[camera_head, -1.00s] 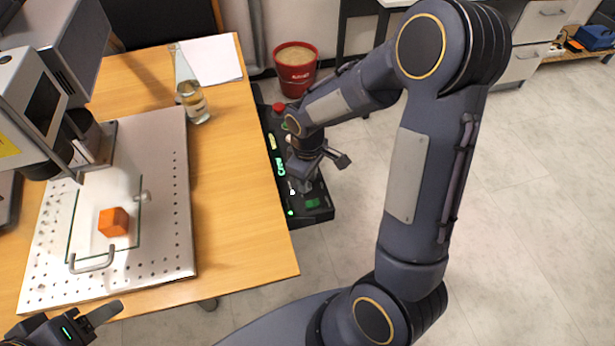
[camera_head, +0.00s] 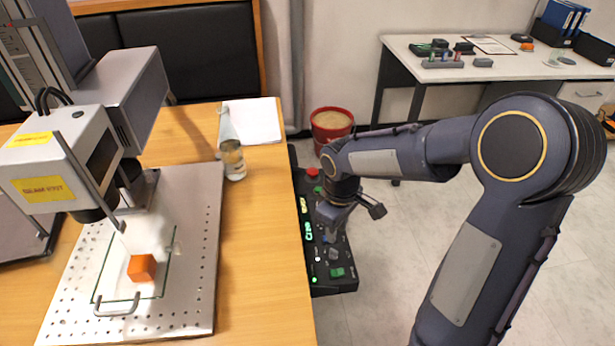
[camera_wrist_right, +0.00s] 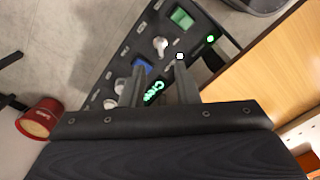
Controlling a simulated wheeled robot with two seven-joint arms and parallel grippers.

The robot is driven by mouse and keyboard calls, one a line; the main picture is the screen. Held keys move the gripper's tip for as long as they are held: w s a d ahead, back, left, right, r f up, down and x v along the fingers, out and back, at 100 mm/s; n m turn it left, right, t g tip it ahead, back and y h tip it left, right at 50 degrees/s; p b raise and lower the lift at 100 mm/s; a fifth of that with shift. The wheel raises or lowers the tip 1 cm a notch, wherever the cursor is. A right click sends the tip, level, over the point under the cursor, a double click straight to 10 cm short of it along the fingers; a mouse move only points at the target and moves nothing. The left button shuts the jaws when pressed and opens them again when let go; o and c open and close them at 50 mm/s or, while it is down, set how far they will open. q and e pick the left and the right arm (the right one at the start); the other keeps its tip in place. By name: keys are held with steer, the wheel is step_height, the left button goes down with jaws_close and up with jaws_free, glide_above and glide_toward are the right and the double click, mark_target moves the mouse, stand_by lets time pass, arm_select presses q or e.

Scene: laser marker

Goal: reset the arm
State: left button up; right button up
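My right arm reaches in from the right of the head view. Its gripper (camera_head: 352,218) hangs over the black control panel (camera_head: 346,283) beside the wooden table. In the right wrist view, the two fingers of this gripper (camera_wrist_right: 160,75) are apart with nothing between them. The panel's buttons, knobs and green display (camera_wrist_right: 154,93) show past the fingers. I cannot tell whether a finger touches the panel. My left gripper is not in view.
An orange cube (camera_head: 142,267) sits on the perforated metal plate (camera_head: 200,215) under the laser marker head (camera_head: 55,165). A bottle (camera_head: 232,160) and white paper (camera_head: 254,120) lie behind it. A red bucket (camera_head: 331,125) stands on the floor. A desk (camera_head: 500,68) is at the back right.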

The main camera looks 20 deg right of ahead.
steer(key=s+a+r+m+t+y+p, duration=0.2)
steer(key=s+r+m+p, duration=0.2)
steer(key=s+r, duration=0.4)
steer(key=s+a+r+m+t+y+p, duration=0.1)
steer(key=s+r+m+t+p, duration=0.2)
steer(key=s+r+p, duration=0.3)
steer(key=s+r+m, duration=0.1)
steer(key=s+r, duration=0.2)
steer(key=r, duration=0.2)
steer(key=shift+a+r+t+y, duration=0.3)
steer(key=shift+a+r+y, duration=0.05)
steer(key=shift+a+y, duration=0.05)
